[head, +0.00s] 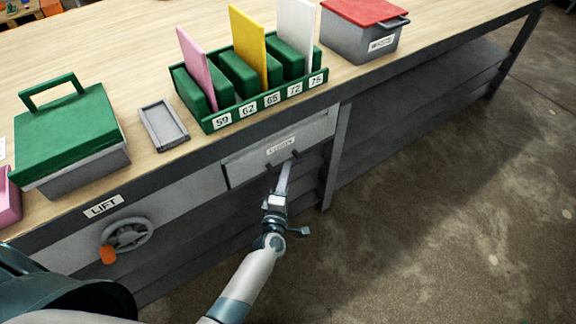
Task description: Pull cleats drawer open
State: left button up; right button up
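The cleats drawer (248,168) is a grey front under the bench top. It carries a small white label (281,145), too small to read, and a dark bar handle (296,154). The drawer looks shut or nearly so, with a dark line along its left edge. My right gripper is not in view.
On the bench stand a green-lidded box (70,135), a small grey tray (178,134), a green numbered rack (210,124) with coloured panels, and a red-lidded box (355,42). A handwheel (127,236) sits below the LIFT label (103,206). Floor at right is clear.

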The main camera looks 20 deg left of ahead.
pick_arm(q)
jog(key=shift+w+a, duration=0.2)
jog(key=shift+w, duration=1.55)
grip_shut()
